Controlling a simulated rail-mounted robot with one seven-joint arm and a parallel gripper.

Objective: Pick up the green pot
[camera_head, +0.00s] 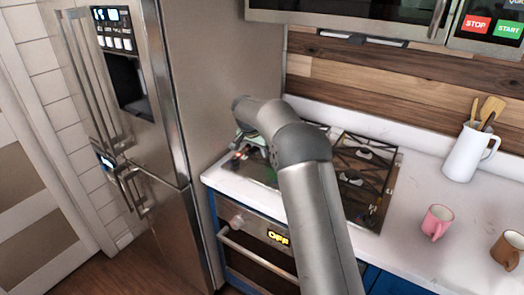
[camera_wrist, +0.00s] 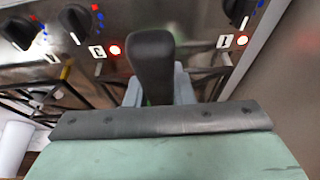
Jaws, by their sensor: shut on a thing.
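A dark, rounded handle (camera_wrist: 152,58) stands up in the middle of the wrist view, between the fingers of my gripper (camera_wrist: 158,88). I take it to be the handle of the green pot; the pot's body is hidden in this view by my gripper's own green and black housing. My gripper is shut on the handle. The pot cannot be made out clearly there.
The stove (camera_head: 368,172) has dark grates and knobs (camera_wrist: 76,22). The steel fridge (camera_head: 165,130) stands close on the left. On the right counter are a white jug (camera_head: 464,155) with utensils, a pink mug (camera_head: 437,221) and a brown mug (camera_head: 509,248). A microwave (camera_head: 375,12) hangs above.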

